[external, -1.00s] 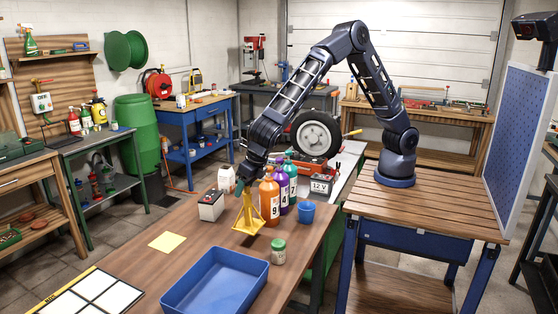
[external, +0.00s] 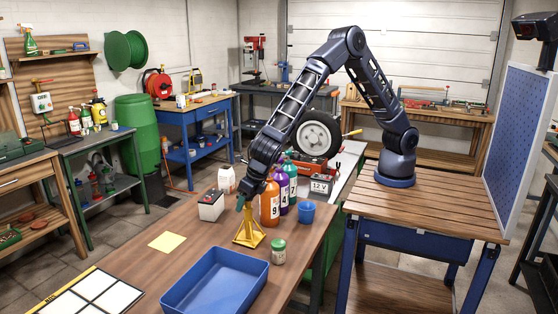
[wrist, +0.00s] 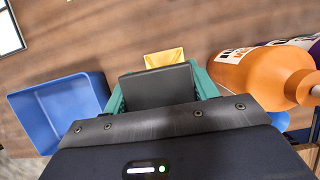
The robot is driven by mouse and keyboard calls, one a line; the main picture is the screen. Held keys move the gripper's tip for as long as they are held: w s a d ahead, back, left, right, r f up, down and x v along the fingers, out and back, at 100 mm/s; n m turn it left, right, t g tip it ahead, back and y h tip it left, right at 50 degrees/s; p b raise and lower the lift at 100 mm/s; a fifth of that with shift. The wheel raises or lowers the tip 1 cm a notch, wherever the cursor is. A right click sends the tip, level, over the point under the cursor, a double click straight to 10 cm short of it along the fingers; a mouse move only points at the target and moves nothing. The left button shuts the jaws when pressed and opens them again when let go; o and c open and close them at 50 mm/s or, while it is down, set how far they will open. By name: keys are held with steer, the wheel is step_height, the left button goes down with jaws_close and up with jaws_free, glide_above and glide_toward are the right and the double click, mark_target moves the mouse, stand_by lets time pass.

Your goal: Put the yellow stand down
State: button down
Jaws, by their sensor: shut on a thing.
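The yellow stand (external: 249,233) is upright at the wooden table top (external: 200,247), its base at or very near the surface; I cannot tell for certain whether it touches. My gripper (external: 243,203) points down and is shut on the top of the stand. In the wrist view the gripper's green fingers (wrist: 159,85) show, with a dark block between them. A bit of yellow (wrist: 165,59) shows just beyond; the rest of the stand is hidden there.
A blue tray (external: 262,272) and a green-lidded jar (external: 278,252) stand in front of the stand. Numbered bottles, the orange one (external: 270,205) nearest, stand close on the right, with a blue cup (external: 307,212). A white-and-black battery (external: 211,206) is behind left. A yellow sheet (external: 167,242) lies left.

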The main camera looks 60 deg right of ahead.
steer(key=shift+c, duration=2.2)
jaws_free()
steer(key=shift+f, duration=0.1)
steer(key=v, duration=1.2)
